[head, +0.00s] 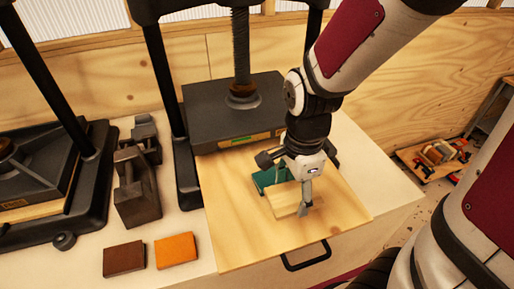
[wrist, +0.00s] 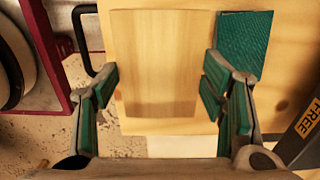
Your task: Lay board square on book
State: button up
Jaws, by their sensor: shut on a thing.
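A small pale wooden board (head: 284,203) is between the fingers of my gripper (head: 305,190), above the large wooden pull-out panel. In the wrist view the board (wrist: 155,55) lies between the two green-padded fingers of my gripper (wrist: 165,85), which is shut on its side edges. A dark green book (head: 264,178) lies flat on the panel, up and left of the board. In the wrist view the book (wrist: 245,42) shows just right of the board, its edge roughly parallel to it. Part of the book is hidden by my gripper. I cannot tell the height gap.
The wooden panel (head: 235,225) has a black handle (head: 306,257) at its front. A black press plate (head: 235,110) stands behind the book. A brown block (head: 124,259) and an orange block (head: 176,250) lie left of the panel. Dark metal weights (head: 137,185) stand further left.

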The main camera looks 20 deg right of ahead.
jog(key=shift+w+f+b, duration=0.2)
jog(key=shift+b, duration=0.15)
jog(key=shift+w+d, duration=0.1)
jog(key=shift+w, duration=0.15)
jog(key=b, duration=0.2)
send_over(273, 177)
jog(key=shift+f, duration=0.45)
jog(key=shift+s+f, duration=0.1)
jog(key=shift+f, duration=1.6)
jog(key=shift+f, duration=0.15)
jog(key=o, duration=1.2)
